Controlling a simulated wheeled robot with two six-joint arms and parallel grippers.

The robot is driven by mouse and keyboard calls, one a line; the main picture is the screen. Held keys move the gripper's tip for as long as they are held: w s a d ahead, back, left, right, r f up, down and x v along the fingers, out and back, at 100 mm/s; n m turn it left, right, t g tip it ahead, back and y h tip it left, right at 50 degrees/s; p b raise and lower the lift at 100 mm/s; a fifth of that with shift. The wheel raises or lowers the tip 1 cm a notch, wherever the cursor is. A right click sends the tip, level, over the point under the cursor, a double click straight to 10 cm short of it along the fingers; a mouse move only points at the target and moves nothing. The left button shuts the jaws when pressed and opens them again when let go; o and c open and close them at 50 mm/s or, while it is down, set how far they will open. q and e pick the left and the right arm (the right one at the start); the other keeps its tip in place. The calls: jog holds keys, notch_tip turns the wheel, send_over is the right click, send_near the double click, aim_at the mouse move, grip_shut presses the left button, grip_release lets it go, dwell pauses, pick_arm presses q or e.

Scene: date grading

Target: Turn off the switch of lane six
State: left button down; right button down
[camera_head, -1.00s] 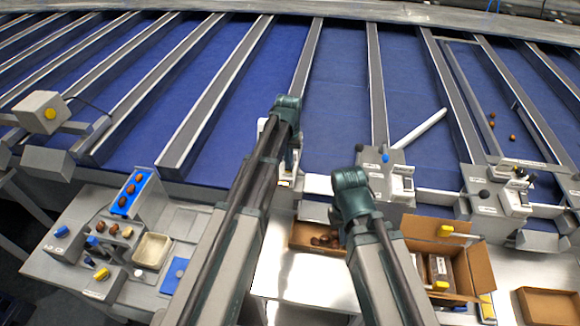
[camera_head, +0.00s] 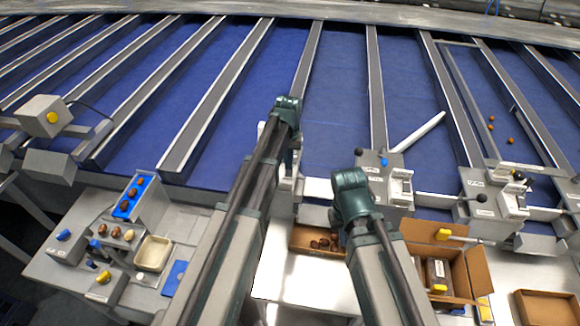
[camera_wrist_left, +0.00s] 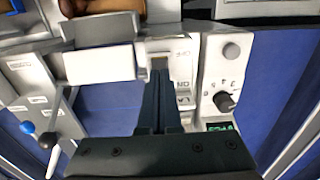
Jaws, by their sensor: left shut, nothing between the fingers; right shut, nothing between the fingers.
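In the left wrist view, my left gripper (camera_wrist_left: 160,65) is shut and empty. Its fingertips are at a white switch panel (camera_wrist_left: 183,70) with OFF and ON lettering and partly cover the switch; whether they touch it is unclear. In the head view, my left gripper (camera_head: 291,160) is beside this panel, mostly hidden by my arm. No lane number is readable there. My right gripper (camera_head: 340,212) is shut with nothing held, low above the bench near a cardboard box of dates; its fingers are largely hidden.
Similar switch boxes stand to the right, one with a blue knob (camera_head: 384,162). A black knob (camera_wrist_left: 224,101) is beside the fingers. An open cardboard box (camera_head: 478,262) is on the right bench. A grading station with a cream tray (camera_head: 154,253) stands left. Blue lanes lie behind.

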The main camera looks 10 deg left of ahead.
aim_at(289, 174)
pick_arm(q)
notch_tip(289, 174, up, 5)
jog(key=p, duration=0.4)
jog(key=shift+f, duration=0.1)
jog(key=shift+f, duration=0.1)
jog(key=s+d+f+m+b, duration=0.2)
jog(key=s+d+f+b, duration=0.2)
jog(key=s+f+b, duration=0.5)
jog(key=s+d+f+m+y+b, duration=0.1)
jog(key=s+d+f+b, duration=0.2)
jog(key=s+f+b, duration=0.6)
jog(key=s, duration=0.6)
jog(key=shift+s+d+f+m, duration=0.2)
jog(key=shift+s+d+m, duration=0.1)
jog(key=shift+d+m, duration=0.1)
